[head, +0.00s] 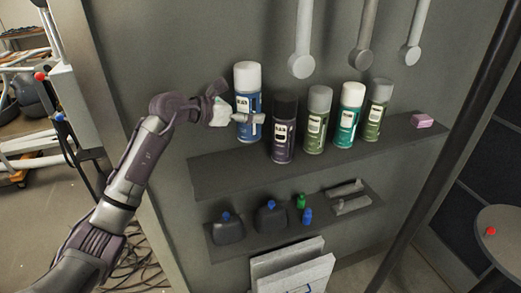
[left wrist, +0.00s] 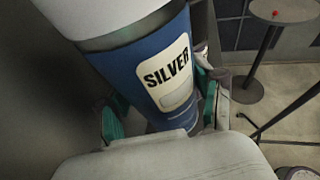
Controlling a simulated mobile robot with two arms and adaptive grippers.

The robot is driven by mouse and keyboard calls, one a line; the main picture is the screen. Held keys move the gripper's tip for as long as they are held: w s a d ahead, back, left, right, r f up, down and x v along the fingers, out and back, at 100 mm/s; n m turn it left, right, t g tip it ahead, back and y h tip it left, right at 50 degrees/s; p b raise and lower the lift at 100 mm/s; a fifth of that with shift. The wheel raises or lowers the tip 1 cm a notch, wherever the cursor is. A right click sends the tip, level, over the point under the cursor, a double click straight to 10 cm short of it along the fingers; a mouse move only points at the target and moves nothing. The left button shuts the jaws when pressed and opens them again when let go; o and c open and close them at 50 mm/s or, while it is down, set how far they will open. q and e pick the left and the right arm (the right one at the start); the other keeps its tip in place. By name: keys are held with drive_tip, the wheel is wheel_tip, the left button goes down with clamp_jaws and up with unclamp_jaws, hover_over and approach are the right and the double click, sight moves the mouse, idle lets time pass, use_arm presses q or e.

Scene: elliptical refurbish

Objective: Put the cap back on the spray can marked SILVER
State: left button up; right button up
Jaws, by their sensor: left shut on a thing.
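The SILVER can is a blue spray can (head: 243,130) at the left end of the row. Its label reads SILVER in the left wrist view (left wrist: 167,75). A white cap (head: 247,74) sits on top of it; in the left wrist view the cap (left wrist: 100,15) is cut off by the top edge, above a dark band. My left gripper (head: 248,118) is shut on the can's body, with green finger pads on both sides. The can is upright or nearly so, and its base appears to be a little above the shelf. My right gripper is not in view.
The upper grey shelf (head: 215,177) also holds a dark purple can (head: 284,130), several green-toned cans and a pink block (head: 422,120). A lower shelf (head: 238,252) holds dark bottles and small caps. Pale rods hang above. The upper shelf's left end is bare.

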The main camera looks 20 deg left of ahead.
sight(238, 129)
use_arm(q)
drive_tip(key=f, duration=0.2)
drive_tip(key=s+a+f+p, duration=0.1)
drive_tip(key=f, duration=0.1)
drive_tip(key=shift+s, duration=0.1)
drive_tip(key=shift+f, duration=0.3)
drive_tip(key=f, duration=0.2)
drive_tip(key=f+p, duration=0.1)
drive_tip(key=shift+w+d+f, duration=0.2)
drive_tip(key=shift+f, duration=0.45)
drive_tip(key=o, duration=1.5)
drive_tip(key=shift+o, duration=0.2)
drive_tip(key=shift+r, duration=0.15)
drive_tip(key=shift+s+a, duration=0.1)
drive_tip(key=shift+a, duration=0.05)
drive_tip(key=b+v, duration=0.3)
drive_tip(key=v, duration=0.9)
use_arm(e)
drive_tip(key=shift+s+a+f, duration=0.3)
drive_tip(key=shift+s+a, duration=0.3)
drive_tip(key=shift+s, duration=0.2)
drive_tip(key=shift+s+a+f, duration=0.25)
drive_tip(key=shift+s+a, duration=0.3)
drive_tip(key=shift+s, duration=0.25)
